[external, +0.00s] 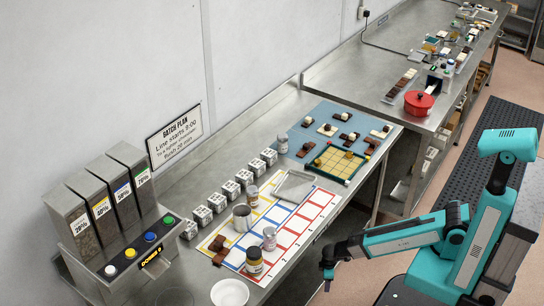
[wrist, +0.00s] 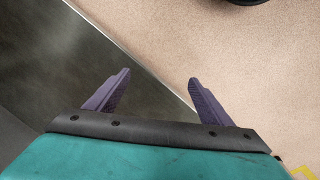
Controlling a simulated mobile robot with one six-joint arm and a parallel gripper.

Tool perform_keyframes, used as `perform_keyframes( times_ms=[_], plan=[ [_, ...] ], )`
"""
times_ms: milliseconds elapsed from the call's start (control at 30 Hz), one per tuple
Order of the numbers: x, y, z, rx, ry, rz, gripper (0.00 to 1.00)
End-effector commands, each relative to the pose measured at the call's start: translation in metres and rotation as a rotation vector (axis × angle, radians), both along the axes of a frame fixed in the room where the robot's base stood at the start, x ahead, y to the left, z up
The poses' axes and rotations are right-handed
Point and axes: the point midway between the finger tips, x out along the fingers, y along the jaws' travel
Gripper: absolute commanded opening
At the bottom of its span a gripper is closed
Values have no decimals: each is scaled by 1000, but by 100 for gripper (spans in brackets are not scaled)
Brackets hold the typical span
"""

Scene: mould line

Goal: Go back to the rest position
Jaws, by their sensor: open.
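My gripper (external: 327,277) hangs at the end of my teal and grey arm, in front of the steel bench (external: 222,262) and apart from everything on it. In the wrist view my gripper (wrist: 153,90) shows two purple fingers spread wide with nothing between them. Below the fingers the wrist view shows bare floor (wrist: 240,45) and a dark grey surface at the left. The arm reaches left from my base, bent at the elbow.
The bench holds a coloured grid mat (external: 300,225) with jars and tins, a white bowl (external: 230,293), a blue mat (external: 310,112) and dispensers (external: 110,205). A red pot (external: 419,103) stands on the far bench. A dark floor mat (external: 480,150) lies behind my arm.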

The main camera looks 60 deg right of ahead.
Motion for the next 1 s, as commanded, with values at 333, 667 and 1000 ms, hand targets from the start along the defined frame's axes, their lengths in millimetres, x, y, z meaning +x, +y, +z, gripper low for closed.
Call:
perform_keyframes(
  times_ms=[333, 667, 1000],
  plan=[
    [-107, -89, -14, 3, 243, -298, 75],
    [-198, -125, -12, 28, 435, -530, 75],
    [-213, -129, -13, 34, 471, -571, 75]
  ],
)
